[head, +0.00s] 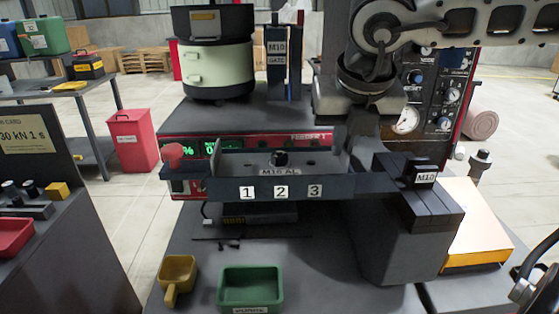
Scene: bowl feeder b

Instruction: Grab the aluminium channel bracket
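What looks like the aluminium channel bracket (304,162) is a grey, shallow channel piece lying in the dark fixture (225,190) marked 1, 2 and 3. My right gripper (352,140) points down at the right end of the channel, from the arm at the upper right. Its fingers are dark and overlap the fixture's right end, so I cannot tell their gap or whether they touch the bracket. My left gripper is not in view.
A bowl feeder (217,65) and blue M10 gate (276,65) stand behind. A dark block (410,225) labelled M10 is at right. A green bin (250,288) and yellow scoop (177,275) lie in front. A red knob (173,153) rises at the fixture's left end.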

